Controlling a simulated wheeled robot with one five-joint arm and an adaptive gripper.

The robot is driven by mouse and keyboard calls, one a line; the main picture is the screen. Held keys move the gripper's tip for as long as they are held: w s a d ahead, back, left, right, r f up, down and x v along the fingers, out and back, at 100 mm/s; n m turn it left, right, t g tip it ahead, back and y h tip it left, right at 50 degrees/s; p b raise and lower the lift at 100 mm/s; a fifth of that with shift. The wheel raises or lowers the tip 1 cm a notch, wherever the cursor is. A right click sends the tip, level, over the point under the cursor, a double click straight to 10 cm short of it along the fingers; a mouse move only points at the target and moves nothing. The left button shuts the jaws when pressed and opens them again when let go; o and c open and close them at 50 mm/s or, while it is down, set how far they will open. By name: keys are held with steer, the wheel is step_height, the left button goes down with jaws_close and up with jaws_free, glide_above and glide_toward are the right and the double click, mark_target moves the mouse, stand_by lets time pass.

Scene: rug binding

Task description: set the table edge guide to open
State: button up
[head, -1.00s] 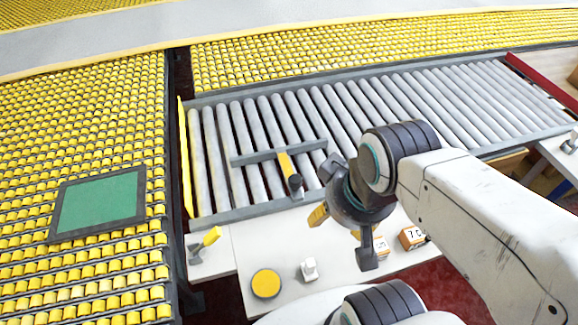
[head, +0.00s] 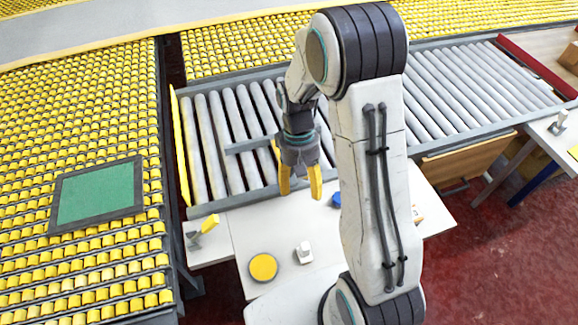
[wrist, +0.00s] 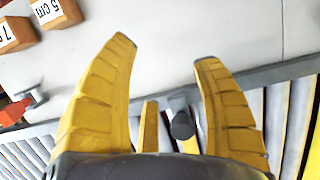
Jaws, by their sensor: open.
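What looks like the edge guide is a grey bar (head: 240,146) lying across the rollers, with a yellow handle and a dark round knob. In the head view my gripper (head: 300,191) hides most of the handle and knob. In the wrist view the yellow handle (wrist: 149,127) and the dark knob (wrist: 182,124) show between the two yellow fingers of my gripper (wrist: 165,51). The fingers are spread and hold nothing. They point down over the front edge of the roller table (head: 215,125). I cannot tell whether a finger touches the handle.
A yellow lever (head: 209,223) on a bracket, a yellow disc (head: 263,267) and a small white object (head: 304,252) are on the white front shelf. Wooden blocks with numbers (wrist: 14,34) lie there too. A green panel (head: 97,193) lies on the yellow rollers at left.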

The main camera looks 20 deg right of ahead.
steer(key=w+t, duration=0.1)
steer(key=w, duration=0.2)
steer(key=w+m+t, duration=0.1)
steer(key=w, duration=0.2)
steer(key=w+r, duration=0.1)
steer(key=w, duration=0.3)
steer(key=shift+m+t, duration=0.4)
steer(key=shift+w+f+m, duration=0.15)
steer(key=shift+f+m, duration=0.15)
steer(key=shift+f+p, duration=0.4)
steer(key=shift+f, duration=3)
